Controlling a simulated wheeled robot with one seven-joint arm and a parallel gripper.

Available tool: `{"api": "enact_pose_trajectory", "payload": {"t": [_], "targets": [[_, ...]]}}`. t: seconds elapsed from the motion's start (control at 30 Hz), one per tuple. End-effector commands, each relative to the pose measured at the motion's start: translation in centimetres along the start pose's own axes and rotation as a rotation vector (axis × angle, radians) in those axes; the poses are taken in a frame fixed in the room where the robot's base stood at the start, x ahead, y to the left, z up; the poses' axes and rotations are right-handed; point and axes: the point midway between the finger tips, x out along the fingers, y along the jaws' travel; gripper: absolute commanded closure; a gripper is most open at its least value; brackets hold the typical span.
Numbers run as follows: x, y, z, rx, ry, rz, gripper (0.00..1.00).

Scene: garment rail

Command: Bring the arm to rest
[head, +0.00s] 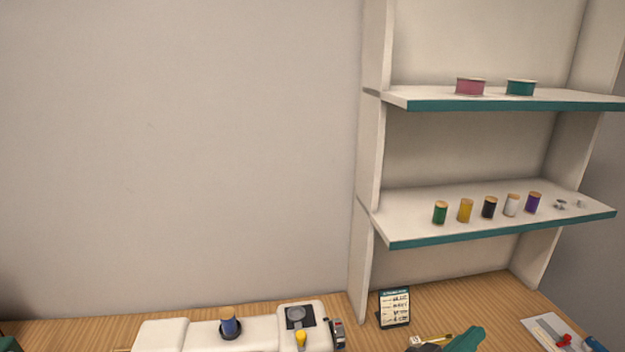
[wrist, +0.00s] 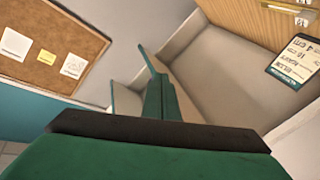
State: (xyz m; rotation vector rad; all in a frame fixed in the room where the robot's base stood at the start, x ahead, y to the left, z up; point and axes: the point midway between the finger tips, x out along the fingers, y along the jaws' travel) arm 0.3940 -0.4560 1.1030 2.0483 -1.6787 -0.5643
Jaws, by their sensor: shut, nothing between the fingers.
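My gripper (wrist: 158,85) shows in the wrist view, its two green fingers together and nothing between them. It hangs in free space, touching nothing that I can see. In the head view a teal part, which looks like part of my arm, reaches in at the bottom edge right of centre. The rest of my arm is out of the head view.
A white sewing machine (head: 165,336) with a blue spool (head: 229,325) stands on the wooden table (head: 455,302). A card (head: 395,307) stands by the shelf unit (head: 430,240), which holds several spools. A corkboard (wrist: 60,25) shows in the wrist view.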

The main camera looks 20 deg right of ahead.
Motion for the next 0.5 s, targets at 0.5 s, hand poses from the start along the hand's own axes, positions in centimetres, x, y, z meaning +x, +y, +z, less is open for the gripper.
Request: {"api": "enact_pose_trajectory", "payload": {"t": [0.5], "targets": [[-9.5, -10.3, -0.9, -0.179, 0.504, -0.318, 1.00]]}}
